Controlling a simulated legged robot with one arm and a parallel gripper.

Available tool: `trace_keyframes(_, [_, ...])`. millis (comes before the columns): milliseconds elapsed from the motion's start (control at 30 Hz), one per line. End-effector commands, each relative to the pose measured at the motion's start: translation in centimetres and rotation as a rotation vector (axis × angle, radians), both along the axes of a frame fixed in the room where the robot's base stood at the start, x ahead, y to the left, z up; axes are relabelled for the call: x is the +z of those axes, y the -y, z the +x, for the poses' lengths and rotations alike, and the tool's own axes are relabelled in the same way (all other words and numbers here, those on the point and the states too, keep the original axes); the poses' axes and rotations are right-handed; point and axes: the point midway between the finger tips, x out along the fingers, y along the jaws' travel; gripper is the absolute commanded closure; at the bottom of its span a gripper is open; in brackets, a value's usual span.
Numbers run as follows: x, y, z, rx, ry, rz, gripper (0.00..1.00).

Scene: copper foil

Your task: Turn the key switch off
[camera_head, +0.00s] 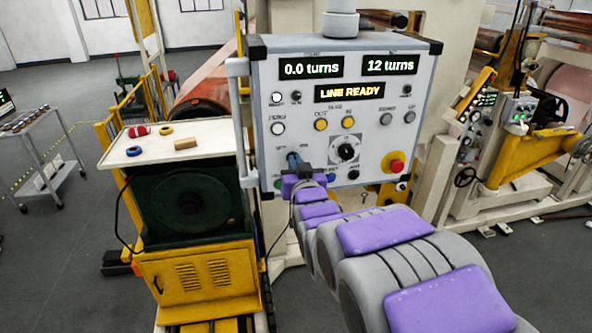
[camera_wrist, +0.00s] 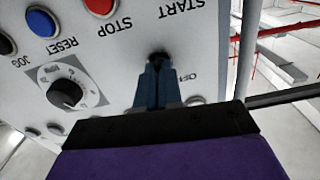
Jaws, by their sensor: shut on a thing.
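The control panel (camera_head: 410,110) is a light grey box with displays reading "0.0 turns", "12 turns" and "LINE READY". My gripper (camera_head: 292,158) is at its lower left. In the wrist view, where the panel lettering is upside down, the blue fingers of my gripper (camera_wrist: 155,75) are closed together on the dark key switch (camera_wrist: 158,57). An "OFF" label is partly visible just right of the fingers. The fingers hide most of the switch, so its turned angle cannot be told. In the head view the switch is hidden by my gripper.
A black rotary knob (camera_wrist: 65,94), a red stop button (camera_wrist: 98,5) and a blue reset button (camera_wrist: 41,22) are near my fingers. A red emergency stop (camera_head: 396,163) is at the panel's lower right. A white-topped stand (camera_head: 190,135) with small items is left.

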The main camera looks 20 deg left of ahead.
Motion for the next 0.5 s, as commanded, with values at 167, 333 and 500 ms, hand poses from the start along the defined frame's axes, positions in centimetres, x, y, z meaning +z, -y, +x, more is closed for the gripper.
trace_keyframes(167, [-0.9, 0.11, 0.05, -0.003, 0.08, -0.154, 1.0])
trace_keyframes(333, [-0.86, 0.08, 0.09, -0.002, 0.158, -0.279, 1.0])
trace_keyframes(500, [-0.8, 0.04, 0.08, -0.002, 0.223, -0.385, 1.0])
